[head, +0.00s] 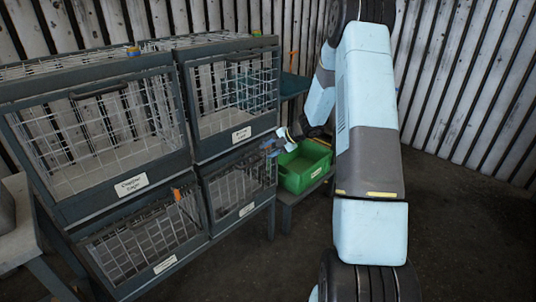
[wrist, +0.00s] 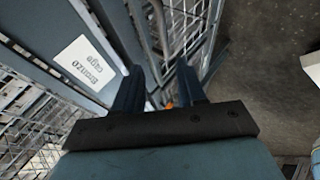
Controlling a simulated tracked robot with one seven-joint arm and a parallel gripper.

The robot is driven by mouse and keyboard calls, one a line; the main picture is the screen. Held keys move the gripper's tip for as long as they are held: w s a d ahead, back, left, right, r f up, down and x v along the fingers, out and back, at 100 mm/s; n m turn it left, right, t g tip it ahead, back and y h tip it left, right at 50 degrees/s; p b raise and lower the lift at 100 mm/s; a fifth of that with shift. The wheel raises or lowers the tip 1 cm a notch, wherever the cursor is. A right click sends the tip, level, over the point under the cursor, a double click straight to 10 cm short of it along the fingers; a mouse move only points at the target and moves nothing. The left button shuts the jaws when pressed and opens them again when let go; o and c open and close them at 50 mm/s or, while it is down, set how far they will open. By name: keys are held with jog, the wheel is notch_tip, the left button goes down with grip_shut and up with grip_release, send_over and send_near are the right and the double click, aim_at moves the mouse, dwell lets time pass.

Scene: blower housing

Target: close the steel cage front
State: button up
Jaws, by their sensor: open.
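A grey metal rack of wire-mesh cages fills the left of the head view: an upper left cage (head: 95,135), an upper right cage (head: 235,90), a lower left cage (head: 145,240) and a lower right cage (head: 238,190). Their white labels are too small to read surely, so I cannot tell which is steel or whether its front stands open. My gripper (head: 273,146) is by the right side of the rack, near the lower right cage's upper edge. In the wrist view my gripper (wrist: 160,85) is open, with mesh beyond its fingers. A label (wrist: 88,63) there seems to read "bronzo cage", upside down.
A green crate (head: 305,166) stands on a low bench right of the rack, close to my gripper. A small orange thing (head: 177,194) shows at the lower left cage. Corrugated walls (head: 460,80) stand behind. Dark floor (head: 455,235) is clear at the right.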

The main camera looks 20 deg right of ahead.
jog(key=shift+s+d+r, duration=0.15)
jog(key=shift+d+r, duration=0.3)
jog(key=shift+r, duration=0.3)
jog(key=v, duration=1.3)
jog(key=shift+s+d+r, duration=0.15)
jog(key=shift+d+r, duration=0.05)
